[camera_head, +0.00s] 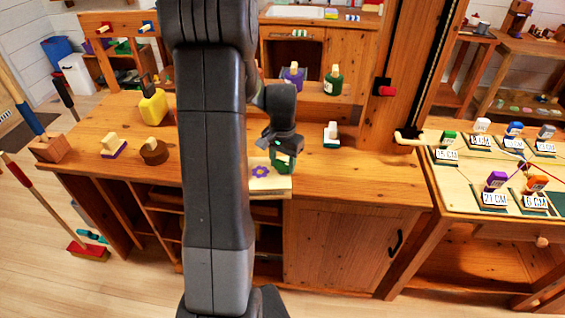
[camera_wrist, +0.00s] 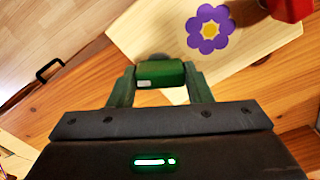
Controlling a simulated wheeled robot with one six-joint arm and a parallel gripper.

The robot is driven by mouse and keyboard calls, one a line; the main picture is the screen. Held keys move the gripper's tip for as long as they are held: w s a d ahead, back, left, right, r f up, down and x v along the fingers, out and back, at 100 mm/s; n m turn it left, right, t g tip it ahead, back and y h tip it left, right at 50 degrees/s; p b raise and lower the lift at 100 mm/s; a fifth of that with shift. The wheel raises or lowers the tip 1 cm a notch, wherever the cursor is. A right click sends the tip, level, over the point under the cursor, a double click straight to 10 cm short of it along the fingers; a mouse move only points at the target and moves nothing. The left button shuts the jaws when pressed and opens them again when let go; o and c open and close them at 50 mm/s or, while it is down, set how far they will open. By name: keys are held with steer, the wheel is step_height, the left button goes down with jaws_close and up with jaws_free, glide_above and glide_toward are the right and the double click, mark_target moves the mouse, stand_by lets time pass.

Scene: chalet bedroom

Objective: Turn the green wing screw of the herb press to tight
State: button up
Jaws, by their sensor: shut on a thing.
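The herb press is a pale wooden board (camera_head: 275,184) with a purple flower, lying at the front edge of the wooden counter. It also shows in the wrist view (camera_wrist: 262,60). The green wing screw (camera_wrist: 160,74) sits at the board's edge in the wrist view, between the two fingers of my gripper (camera_wrist: 160,88). My gripper is shut on it, a finger at each side. In the head view my gripper (camera_head: 281,158) points down over the press, and green shows at its fingers. The screw's shaft is hidden, so its tightness cannot be told.
A red block (camera_wrist: 288,8) stands at the board's far side in the wrist view. On the counter are a yellow bottle (camera_head: 152,108), a brown round block (camera_head: 153,152) and a white-and-green block (camera_head: 331,135). A wooden post (camera_head: 395,75) rises at right.

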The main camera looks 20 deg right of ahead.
mark_target(282, 162)
steer(key=m, duration=0.5)
steer(key=shift+m, duration=0.3)
steer(key=m, duration=0.5)
steer(key=shift+m+b, duration=0.35)
steer(key=shift+m, duration=0.05)
steer(key=o, duration=1)
step_height(282, 162, up, 14)
steer(key=shift+f, duration=0.1)
